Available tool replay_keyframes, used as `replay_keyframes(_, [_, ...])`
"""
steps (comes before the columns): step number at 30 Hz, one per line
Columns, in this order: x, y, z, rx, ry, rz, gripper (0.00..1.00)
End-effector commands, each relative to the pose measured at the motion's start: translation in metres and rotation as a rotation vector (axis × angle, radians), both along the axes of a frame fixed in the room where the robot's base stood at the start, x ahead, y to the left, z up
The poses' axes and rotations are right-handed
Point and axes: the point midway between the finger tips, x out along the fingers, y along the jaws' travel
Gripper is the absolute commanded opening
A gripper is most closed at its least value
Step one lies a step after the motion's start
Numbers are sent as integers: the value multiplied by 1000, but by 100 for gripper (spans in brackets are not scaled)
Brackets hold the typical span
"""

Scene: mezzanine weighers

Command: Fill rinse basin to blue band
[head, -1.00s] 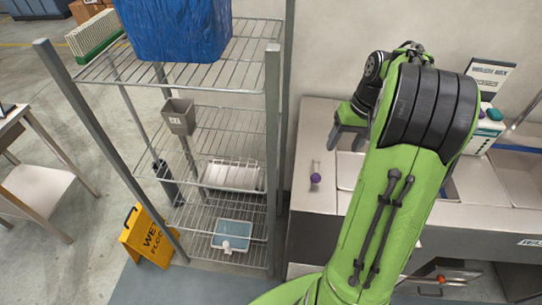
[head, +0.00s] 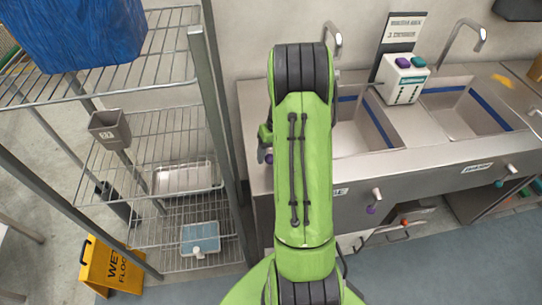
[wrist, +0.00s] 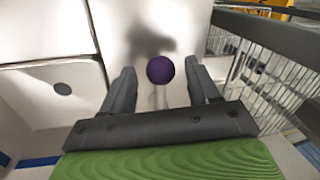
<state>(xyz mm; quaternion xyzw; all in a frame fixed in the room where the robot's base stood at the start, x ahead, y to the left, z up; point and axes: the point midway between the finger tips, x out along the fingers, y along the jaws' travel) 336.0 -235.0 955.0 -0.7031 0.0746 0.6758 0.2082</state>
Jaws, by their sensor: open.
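The left basin (head: 347,138), partly hidden by my arm, has a blue band along its inner wall. The front label (head: 340,192) below it is half covered and seems to end in "SE". In the wrist view this basin (wrist: 35,95) shows a dark drain and a bit of blue band; I cannot make out water in it. A purple knob (head: 268,158) on the counter left of the basin shows beside my arm. In the wrist view the purple knob (wrist: 160,70) appears between the fingers of my open gripper (wrist: 159,76); contact cannot be told. The head view mostly hides the gripper.
A second basin (head: 470,112) with a blue band lies to the right. Taps (head: 470,35) stand behind. A purple-ended lever (head: 375,200) and a teal-ended one (head: 505,175) project from the front. A dispenser box (head: 402,78) stands between basins. A wire rack (head: 205,100) borders the left.

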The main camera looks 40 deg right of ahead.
Motion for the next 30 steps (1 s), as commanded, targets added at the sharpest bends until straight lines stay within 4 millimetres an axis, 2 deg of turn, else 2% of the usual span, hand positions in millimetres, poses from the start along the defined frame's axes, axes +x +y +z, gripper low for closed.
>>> replay_keyframes(3, [0, 2, -6, 0, 1, 1, 60])
replay_keyframes(9, [1, 1, -5, 0, 0, 1, 60])
replay_keyframes(21, [1, 1, -5, 0, 0, 1, 0])
replay_keyframes(30, [0, 1, -5, 0, -1, 10, 0])
